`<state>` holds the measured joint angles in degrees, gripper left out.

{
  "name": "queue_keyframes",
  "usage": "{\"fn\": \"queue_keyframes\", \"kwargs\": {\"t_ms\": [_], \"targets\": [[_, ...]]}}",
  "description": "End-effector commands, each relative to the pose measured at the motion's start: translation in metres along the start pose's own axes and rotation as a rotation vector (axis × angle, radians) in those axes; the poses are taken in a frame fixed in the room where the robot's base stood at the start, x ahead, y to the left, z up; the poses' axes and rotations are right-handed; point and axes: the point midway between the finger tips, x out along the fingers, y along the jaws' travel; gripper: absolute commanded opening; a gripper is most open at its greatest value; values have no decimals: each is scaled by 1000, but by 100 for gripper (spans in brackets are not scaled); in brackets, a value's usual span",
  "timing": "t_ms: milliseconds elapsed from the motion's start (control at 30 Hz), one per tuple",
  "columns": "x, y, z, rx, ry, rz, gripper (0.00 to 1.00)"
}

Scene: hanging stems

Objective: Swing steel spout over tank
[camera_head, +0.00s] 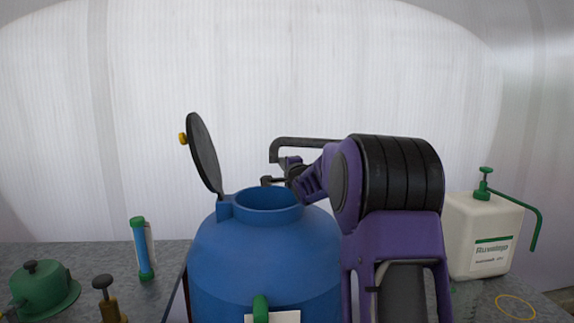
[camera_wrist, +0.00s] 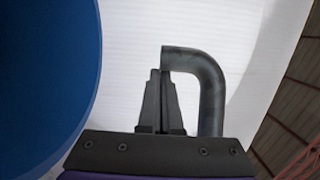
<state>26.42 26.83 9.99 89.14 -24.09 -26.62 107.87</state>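The dark grey steel spout (camera_head: 305,141) is a bent pipe behind the blue tank (camera_head: 262,255) in the head view. Its left end turns down; its right part is hidden by my arm. In the wrist view the spout (camera_wrist: 212,92) curves over at the right, its end beside my fingertips. The tank (camera_wrist: 45,80) fills the left side there, apart from the spout. The tank's mouth (camera_head: 268,200) is open, with its black lid (camera_head: 204,152) tilted up. My gripper (camera_wrist: 160,72) has its fingers together with nothing visible between them. Whether they touch the spout is unclear.
A white jug (camera_head: 483,240) with a green pump and bent tube stands at the right. A green pot (camera_head: 44,288), a brass-coloured knob (camera_head: 104,298) and a blue-green tube (camera_head: 142,248) are on the grey bench at the left. A yellow ring (camera_head: 516,306) lies at the front right.

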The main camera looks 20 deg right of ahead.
Motion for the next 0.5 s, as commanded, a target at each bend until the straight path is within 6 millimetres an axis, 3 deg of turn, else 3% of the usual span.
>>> {"fn": "queue_keyframes", "kwargs": {"t_ms": [67, 233, 500], "targets": [[-14, -9, 4, 0, -34, 4, 0], [-37, -7, 18, -2, -117, 5, 0], [-52, -2, 28, 0, -176, 3, 0]]}}
